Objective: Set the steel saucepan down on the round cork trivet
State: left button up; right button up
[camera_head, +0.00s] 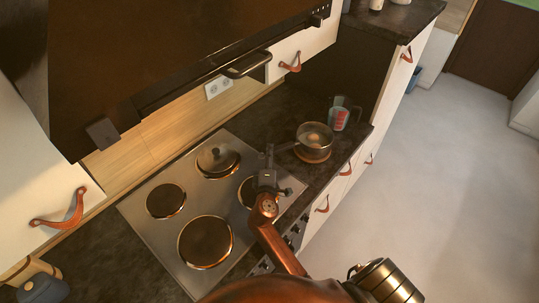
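The steel saucepan (315,133) is upright at the right part of the dark counter. It is over the round cork trivet (313,156), whose front rim shows below it. I cannot tell whether its base touches the cork. Its handle (286,147) points left toward my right gripper (270,159), which is above the hob's right edge. The dark fingers are at the handle's end, but their gap is too small to make out. My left gripper is not in view.
A measuring cup with red markings (339,116) stands close behind the saucepan, to its right. A dark hood (180,50) overhangs the back. Counter behind the trivet is clear.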

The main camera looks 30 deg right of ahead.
jog(key=shift+v, duration=4.05)
jog(key=shift+a+f, duration=0.1)
